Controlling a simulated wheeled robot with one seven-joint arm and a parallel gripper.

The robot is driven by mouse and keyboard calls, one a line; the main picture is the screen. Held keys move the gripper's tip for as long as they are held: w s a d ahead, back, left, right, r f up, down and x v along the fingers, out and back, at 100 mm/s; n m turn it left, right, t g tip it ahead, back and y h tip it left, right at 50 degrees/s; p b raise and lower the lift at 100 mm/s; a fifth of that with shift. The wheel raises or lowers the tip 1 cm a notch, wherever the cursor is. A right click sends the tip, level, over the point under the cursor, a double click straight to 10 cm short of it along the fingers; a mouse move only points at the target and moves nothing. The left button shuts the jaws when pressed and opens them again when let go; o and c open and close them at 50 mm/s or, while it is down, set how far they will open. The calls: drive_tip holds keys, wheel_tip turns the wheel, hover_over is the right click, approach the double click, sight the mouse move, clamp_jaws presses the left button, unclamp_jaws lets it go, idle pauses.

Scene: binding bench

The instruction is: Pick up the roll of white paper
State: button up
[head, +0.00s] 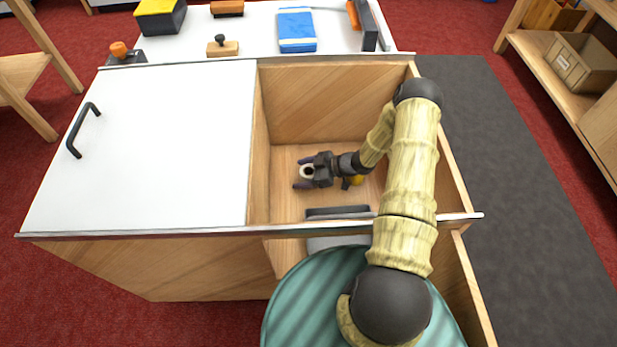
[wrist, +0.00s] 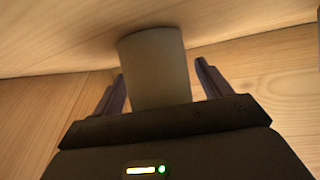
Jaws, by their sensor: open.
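The roll of white paper (head: 307,171) stands inside the open wooden compartment, near its left wall. In the head view only its ring-shaped top end shows between my fingers. In the wrist view the roll (wrist: 155,65) is a plain pale cylinder, its lower part hidden by my gripper's body. My gripper (head: 303,173) is open, with one finger on each side of the roll. In the wrist view my gripper (wrist: 160,85) shows a visible gap between the roll and the right finger; the left finger is close to the roll's side.
Wooden walls (head: 330,105) enclose the compartment. A white sliding lid (head: 150,145) with a black handle covers the left side. A dark grey object (head: 338,212) lies near the front edge, and something yellow (head: 357,180) shows beneath my arm. Several items stand on the white surface behind.

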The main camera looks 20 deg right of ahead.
sight(303, 171)
idle(0.4)
drive_tip(key=c, duration=1.1)
drive_tip(key=shift+o, duration=0.2)
drive_tip(key=shift+r, duration=0.15)
wheel_tip(303, 171, up, 10)
drive_tip(key=p, duration=0.3)
drive_tip(key=shift+d+p, duration=0.1)
drive_tip(key=shift+p, duration=0.2)
drive_tip(key=shift+s, duration=0.1)
